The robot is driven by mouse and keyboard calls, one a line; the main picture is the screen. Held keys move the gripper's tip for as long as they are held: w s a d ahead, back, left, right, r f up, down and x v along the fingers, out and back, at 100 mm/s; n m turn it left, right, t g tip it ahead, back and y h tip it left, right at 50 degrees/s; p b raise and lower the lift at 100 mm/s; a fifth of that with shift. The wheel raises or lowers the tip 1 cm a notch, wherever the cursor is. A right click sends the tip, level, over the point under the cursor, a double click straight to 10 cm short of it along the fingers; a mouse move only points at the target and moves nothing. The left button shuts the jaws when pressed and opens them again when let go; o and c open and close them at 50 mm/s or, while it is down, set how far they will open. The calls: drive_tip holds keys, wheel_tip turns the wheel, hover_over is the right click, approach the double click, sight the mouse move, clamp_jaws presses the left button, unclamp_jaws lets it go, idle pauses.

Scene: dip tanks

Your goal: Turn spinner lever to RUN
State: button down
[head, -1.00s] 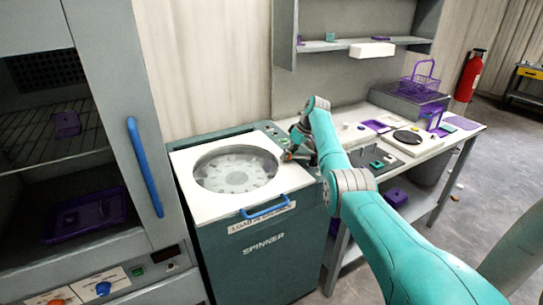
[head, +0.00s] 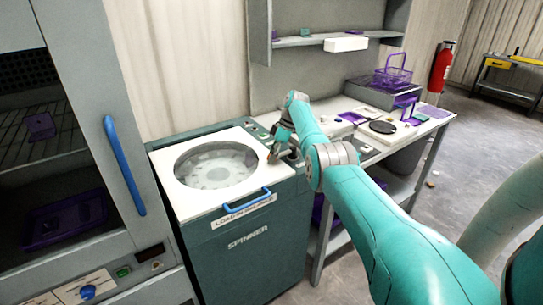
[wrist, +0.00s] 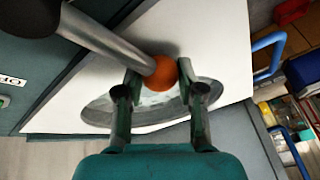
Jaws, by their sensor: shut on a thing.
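The spinner (head: 245,262) is a dark teal cabinet with a white lid top and a round clear window (head: 215,167). Its lever (wrist: 105,42) is a grey metal rod with an orange ball knob (wrist: 161,77) in the wrist view. My gripper (wrist: 158,76) has its two fingers on either side of the knob and is shut on it. In the head view my gripper (head: 276,152) is at the right rear of the spinner top, and my arm hides much of the lever. A white label reading OFF (wrist: 12,80) shows at the left in the wrist view. No RUN label is readable.
A blue handle (head: 240,202) sits on the spinner's front edge. A cabinet with a tall blue handle (head: 124,165) stands to the left. A workbench (head: 425,128) with a purple basket stands to the right, under a wall shelf (head: 318,41). Open floor lies at the right.

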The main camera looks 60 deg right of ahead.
sight(280, 155)
drive_tip(key=shift+f, duration=0.1)
idle(0.3)
drive_tip(key=c, duration=0.7)
unclamp_jaws()
drive_tip(key=shift+s, duration=0.1)
drive_tip(key=shift+v, duration=3.8)
drive_tip(key=shift+s, duration=0.1)
